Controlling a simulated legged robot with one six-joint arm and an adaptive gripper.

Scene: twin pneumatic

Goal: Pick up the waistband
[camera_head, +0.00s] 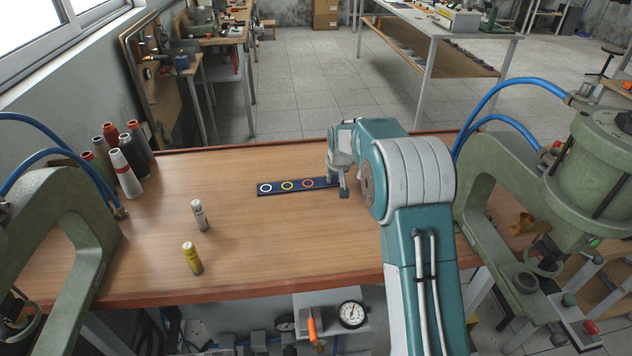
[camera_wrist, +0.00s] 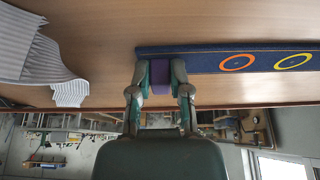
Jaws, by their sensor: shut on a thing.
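A dark blue strip (camera_head: 277,187) with white, yellow and orange rings lies flat near the far edge of the wooden table. It also shows in the wrist view (camera_wrist: 205,63). My gripper (camera_head: 344,192) is over the strip's right end in the head view and hides that end. In the wrist view, my gripper (camera_wrist: 161,75) is shut on a small purple piece (camera_wrist: 160,72), which sits between both fingertips at the strip's end. I cannot tell whether the piece touches the strip.
A white-grey cylinder (camera_head: 199,215) and a yellow cylinder (camera_head: 192,258) stand on the wooden table (camera_head: 270,240). Several spools (camera_head: 125,173) stand at the back left. Green machine frames with blue hoses flank the table at left (camera_head: 50,225) and right (camera_head: 505,190). The table's middle is clear.

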